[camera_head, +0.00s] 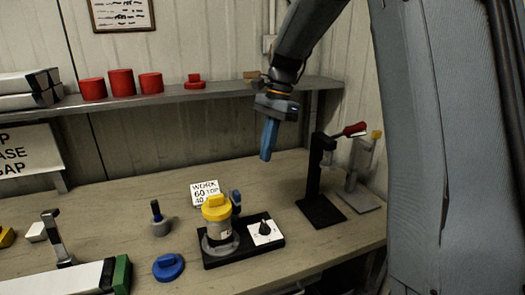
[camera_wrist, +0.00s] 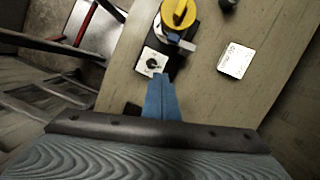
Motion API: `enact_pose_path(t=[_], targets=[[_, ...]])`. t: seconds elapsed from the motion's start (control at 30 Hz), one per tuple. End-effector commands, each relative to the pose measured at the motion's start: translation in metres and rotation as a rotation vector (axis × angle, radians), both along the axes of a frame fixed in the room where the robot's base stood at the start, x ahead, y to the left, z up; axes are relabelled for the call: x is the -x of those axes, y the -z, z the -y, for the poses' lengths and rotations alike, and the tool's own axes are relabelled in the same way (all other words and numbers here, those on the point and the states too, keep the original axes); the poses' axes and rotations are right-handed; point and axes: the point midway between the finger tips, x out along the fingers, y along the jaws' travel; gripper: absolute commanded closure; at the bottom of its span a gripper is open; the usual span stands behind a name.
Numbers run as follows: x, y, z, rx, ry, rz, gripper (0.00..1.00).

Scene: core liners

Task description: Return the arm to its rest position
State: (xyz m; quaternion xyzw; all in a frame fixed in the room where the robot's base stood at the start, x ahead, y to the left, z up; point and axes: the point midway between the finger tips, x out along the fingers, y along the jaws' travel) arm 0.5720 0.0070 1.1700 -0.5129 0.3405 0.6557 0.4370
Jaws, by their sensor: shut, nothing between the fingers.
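My gripper (camera_head: 267,150) hangs from my dark arm in the upper middle of the head view, its blue fingers pointing down. The fingers are together with nothing between them, well above the bench. In the wrist view the blue fingertips (camera_wrist: 161,78) show at the middle, overlapping the lower edge of the white dial plate in the picture. The dial plate (camera_head: 258,238) sits on a black base beside a clear cylinder with a yellow cap (camera_head: 216,207). My gripper touches none of these.
The wooden bench (camera_head: 120,205) holds a black press with a red handle (camera_head: 354,129), a blue knobbed cap (camera_head: 168,266), a small written card (camera_head: 206,190) and a white tube with a green end (camera_head: 122,274). A wall shelf (camera_head: 210,95) carrying red caps (camera_head: 122,82) runs behind my gripper.

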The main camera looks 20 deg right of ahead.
Motion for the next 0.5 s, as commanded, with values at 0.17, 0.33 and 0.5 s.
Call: enact_pose_path(t=[0.17, 0.33, 0.5], targets=[[0.019, 0.023, 0.0, 0.023, -0.108, 0.04, 1.0], [0.072, 0.079, 0.003, 0.087, -0.417, 0.143, 1.0], [0.135, 0.132, 0.006, 0.156, -0.778, 0.242, 1.0]])
